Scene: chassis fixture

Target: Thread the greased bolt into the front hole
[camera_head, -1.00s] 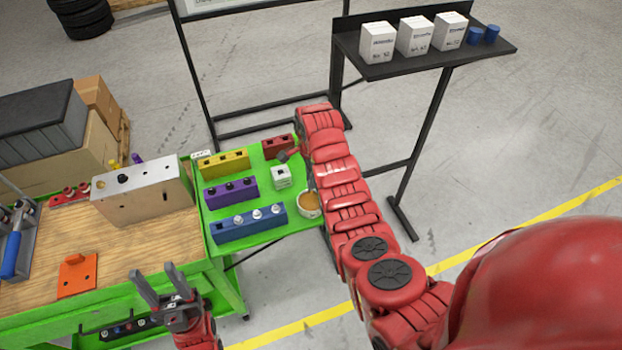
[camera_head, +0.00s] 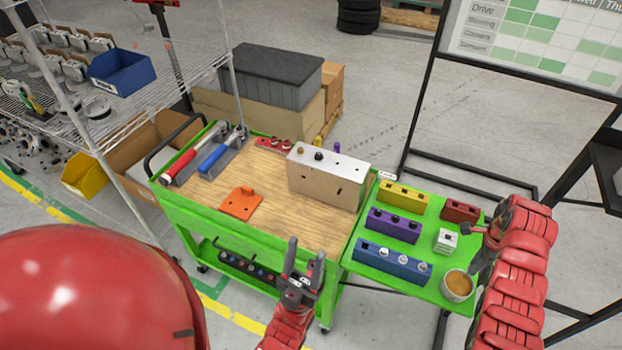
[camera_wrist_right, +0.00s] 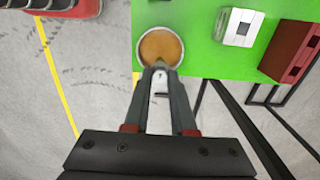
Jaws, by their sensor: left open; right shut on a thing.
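The beige chassis block (camera_head: 330,181) stands on the wooden cart top, with a brass-coloured bolt (camera_head: 300,150), a black bolt (camera_head: 318,156) and open holes on its top face. My right gripper (camera_head: 466,230) is beside the white block; in the right wrist view (camera_wrist_right: 160,70) its fingers are shut on a small silvery bolt (camera_wrist_right: 160,77), mostly hidden between the tips. The bowl of amber grease (camera_wrist_right: 160,47) appears just beyond the fingertips; it also shows in the head view (camera_head: 457,285). My left gripper (camera_head: 306,257) is open and empty in front of the cart's near edge.
The green side shelf carries a yellow block (camera_head: 403,198), purple block (camera_head: 393,226), blue block (camera_head: 391,263) with silvery bolts, red block (camera_head: 460,210) and white block (camera_head: 446,240). An orange plate (camera_head: 240,203) and tools lie left on the cart; wood between is clear.

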